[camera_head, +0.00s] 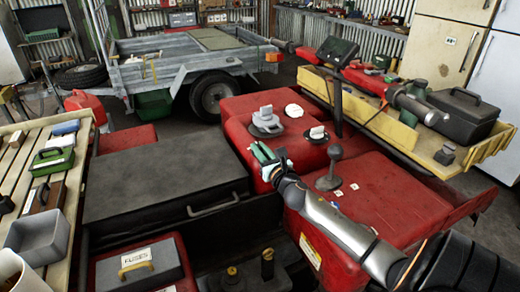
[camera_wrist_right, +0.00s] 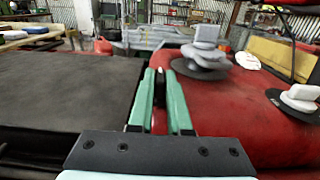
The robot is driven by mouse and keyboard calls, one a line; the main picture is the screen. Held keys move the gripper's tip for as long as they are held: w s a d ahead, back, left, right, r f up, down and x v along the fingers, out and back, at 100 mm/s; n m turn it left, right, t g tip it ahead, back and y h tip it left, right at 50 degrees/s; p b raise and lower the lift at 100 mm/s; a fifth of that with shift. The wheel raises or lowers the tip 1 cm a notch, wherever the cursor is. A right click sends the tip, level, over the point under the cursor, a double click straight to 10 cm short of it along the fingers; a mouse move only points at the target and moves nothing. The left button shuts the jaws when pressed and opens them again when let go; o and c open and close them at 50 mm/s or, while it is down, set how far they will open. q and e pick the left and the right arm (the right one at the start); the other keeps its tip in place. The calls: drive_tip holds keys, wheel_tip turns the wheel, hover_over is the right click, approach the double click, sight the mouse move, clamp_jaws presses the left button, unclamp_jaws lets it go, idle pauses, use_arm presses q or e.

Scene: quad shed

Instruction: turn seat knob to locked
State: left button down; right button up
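A large grey knob on a dark round base (camera_head: 266,121) sits on the red bodywork; it also shows in the right wrist view (camera_wrist_right: 203,57). A smaller white knob on a black disc (camera_head: 317,132) is to its right, also in the wrist view (camera_wrist_right: 302,97). I cannot tell which is the seat knob, and no lock marking is readable. My right gripper (camera_head: 261,152) has green fingers and is in front of the grey knob, apart from it. In the wrist view its fingertips (camera_wrist_right: 160,72) have a narrow empty gap between them. My left gripper is not in view.
A black padded seat (camera_head: 155,180) lies left of the right gripper. A grey lever (camera_head: 332,167) stands close to the right wrist. A white cap (camera_head: 293,110) is behind the knobs. A dark handlebar display (camera_head: 337,51) rises behind. A bench with boxes (camera_head: 52,160) is at left.

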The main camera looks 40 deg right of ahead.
clamp_jaws()
